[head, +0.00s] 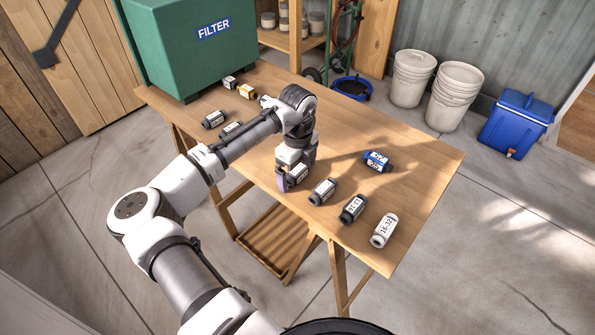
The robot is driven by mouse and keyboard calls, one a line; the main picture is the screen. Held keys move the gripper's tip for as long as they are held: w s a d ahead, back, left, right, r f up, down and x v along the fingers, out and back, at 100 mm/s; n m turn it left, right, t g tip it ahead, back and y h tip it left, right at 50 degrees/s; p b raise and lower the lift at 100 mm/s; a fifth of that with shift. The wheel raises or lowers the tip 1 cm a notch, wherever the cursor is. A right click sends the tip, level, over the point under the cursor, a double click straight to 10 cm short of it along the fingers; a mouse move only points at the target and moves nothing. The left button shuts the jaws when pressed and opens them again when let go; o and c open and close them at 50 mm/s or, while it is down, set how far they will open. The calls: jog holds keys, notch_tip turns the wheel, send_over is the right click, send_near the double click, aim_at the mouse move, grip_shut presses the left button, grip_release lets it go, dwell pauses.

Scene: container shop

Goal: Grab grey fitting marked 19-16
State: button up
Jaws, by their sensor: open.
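Several labelled fittings lie on the wooden table (420,160). A grey fitting (322,192) lies just right of my gripper, its label too small to read. Another dark grey fitting (299,174) shows right at the fingers of my gripper (289,181), partly hidden by it. My gripper is open and points down close to the tabletop; I cannot tell whether its fingers are around that fitting or beside it. Two more grey fittings, one at the left edge (213,119) and one behind my forearm (232,129), also have unreadable labels. I cannot tell which one is marked 19-16.
A black fitting (352,209), a white fitting (384,230) and a blue fitting (377,161) lie to the right. The table's right end is clear.

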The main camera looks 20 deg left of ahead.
jog(key=c, duration=1)
jog(key=shift+r, duration=0.1)
